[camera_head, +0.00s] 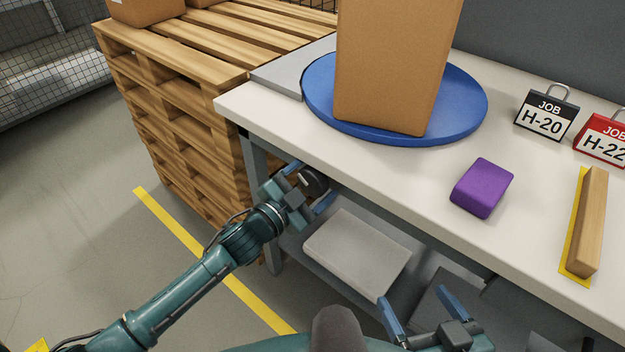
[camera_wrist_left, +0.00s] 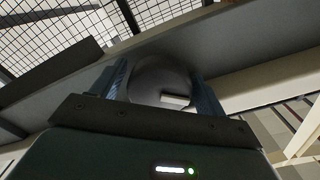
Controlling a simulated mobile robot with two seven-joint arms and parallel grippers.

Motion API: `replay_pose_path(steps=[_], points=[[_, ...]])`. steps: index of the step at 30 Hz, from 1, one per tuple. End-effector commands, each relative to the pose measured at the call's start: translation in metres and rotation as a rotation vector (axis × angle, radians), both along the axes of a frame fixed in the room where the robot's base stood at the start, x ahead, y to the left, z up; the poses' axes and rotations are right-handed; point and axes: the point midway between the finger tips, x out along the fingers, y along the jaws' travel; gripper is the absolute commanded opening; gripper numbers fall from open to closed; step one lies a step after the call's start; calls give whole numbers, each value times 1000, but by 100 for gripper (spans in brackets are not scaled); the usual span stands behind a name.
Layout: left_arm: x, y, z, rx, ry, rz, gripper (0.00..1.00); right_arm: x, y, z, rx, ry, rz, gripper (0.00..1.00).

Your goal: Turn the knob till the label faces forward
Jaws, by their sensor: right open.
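A dark round knob (camera_head: 314,181) sits under the front edge of the workbench near its left corner. My left gripper (camera_head: 308,186) is at the knob with one finger on each side. In the left wrist view the knob (camera_wrist_left: 160,82) lies between the fingers and bears a small white mark; I cannot tell whether both fingers press on it. A tall brown box (camera_head: 392,65) stands on a blue turntable (camera_head: 465,100); no label shows on its visible faces. My right gripper (camera_head: 422,312) is open and empty at the bottom, before the lower shelf.
On the workbench (camera_head: 400,165) lie a purple block (camera_head: 483,188) and a wooden bar (camera_head: 588,222) on a yellow strip. Two job tags, H-20 (camera_head: 546,116) and H-22 (camera_head: 603,137), stand behind. Wooden pallets (camera_head: 175,90) are stacked left of the bench. A pale slab (camera_head: 357,250) lies below.

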Motion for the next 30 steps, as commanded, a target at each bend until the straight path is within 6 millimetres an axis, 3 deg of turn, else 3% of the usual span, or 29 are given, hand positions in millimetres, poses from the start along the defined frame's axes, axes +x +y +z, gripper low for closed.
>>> replay_pose_path(steps=[3,20,30], points=[[0,0,0,0,0,0,82,0,-1,0,-3,0,1,85],[0,0,0,-27,17,0,82,0,-2,-3,-2,0,-6,85],[-1,-1,-6,-429,307,-1,82,0,-2,-40,-2,1,-3,85]])
